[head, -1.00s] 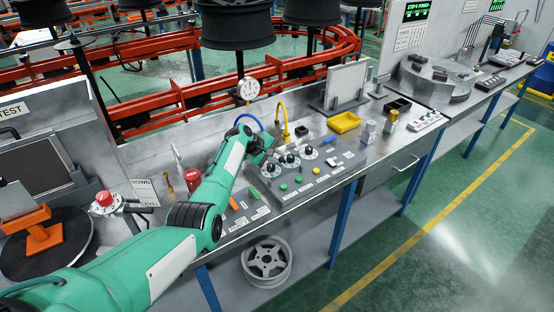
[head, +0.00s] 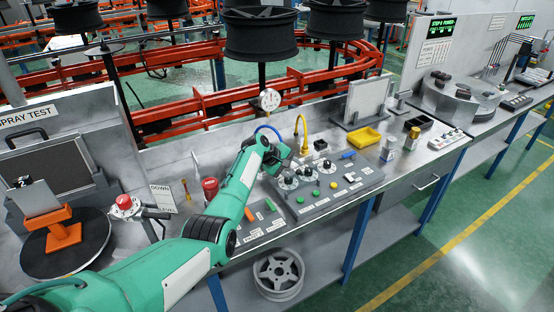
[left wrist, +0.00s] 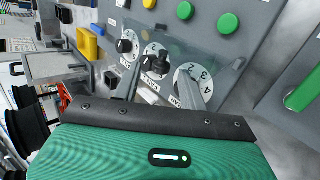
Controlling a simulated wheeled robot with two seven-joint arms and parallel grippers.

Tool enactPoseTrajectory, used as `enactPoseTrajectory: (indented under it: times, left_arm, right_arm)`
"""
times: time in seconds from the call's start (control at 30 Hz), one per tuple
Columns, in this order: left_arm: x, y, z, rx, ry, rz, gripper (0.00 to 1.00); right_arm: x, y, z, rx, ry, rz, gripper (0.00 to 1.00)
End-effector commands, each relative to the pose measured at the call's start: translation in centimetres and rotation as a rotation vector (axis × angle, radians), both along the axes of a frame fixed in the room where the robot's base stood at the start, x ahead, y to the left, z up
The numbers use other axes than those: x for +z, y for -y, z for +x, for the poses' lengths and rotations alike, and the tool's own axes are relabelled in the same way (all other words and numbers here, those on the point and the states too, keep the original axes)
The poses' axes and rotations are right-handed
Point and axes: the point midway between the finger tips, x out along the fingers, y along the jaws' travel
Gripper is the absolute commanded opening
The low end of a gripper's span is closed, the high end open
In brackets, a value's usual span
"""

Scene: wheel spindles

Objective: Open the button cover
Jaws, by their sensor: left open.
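The grey control panel (head: 330,190) lies on the bench, with several black dial knobs, green buttons and a yellow button. In the left wrist view, a clear, see-through sheet that looks like the button cover (left wrist: 205,48) spans the knob row. Its edges are faint, and I cannot tell exactly how it sits. My left gripper (head: 279,157) is over the knob end of the panel. In the left wrist view its two grey fingers (left wrist: 158,88) are apart, pointing at the knobs, with nothing clearly between them. I cannot tell whether they touch the cover. My right gripper is not in view.
A yellow tray (head: 366,137), a yellow hooked pipe (head: 302,133) and a dial gauge (head: 269,100) stand behind the panel. A red button (head: 124,202) is at left. Small cans (head: 389,148) stand right of the panel. A wheel (head: 278,274) lies on the lower shelf.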

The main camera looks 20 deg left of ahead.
Motion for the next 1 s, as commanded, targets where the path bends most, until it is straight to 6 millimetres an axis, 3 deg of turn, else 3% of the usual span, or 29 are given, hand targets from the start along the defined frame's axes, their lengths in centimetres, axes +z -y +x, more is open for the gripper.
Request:
enactPoseTrajectory:
  times: [0.73, 1.0]
  left_arm:
    - [7.6, -5.5, -5.6, 0.001, 0.003, 0.002, 0.43]
    - [8.8, -6.1, -6.4, -0.001, 0.0, 0.001, 0.43]
  right_arm:
    - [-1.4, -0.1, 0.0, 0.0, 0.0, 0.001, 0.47]
    - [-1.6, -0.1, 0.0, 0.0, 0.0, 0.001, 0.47]
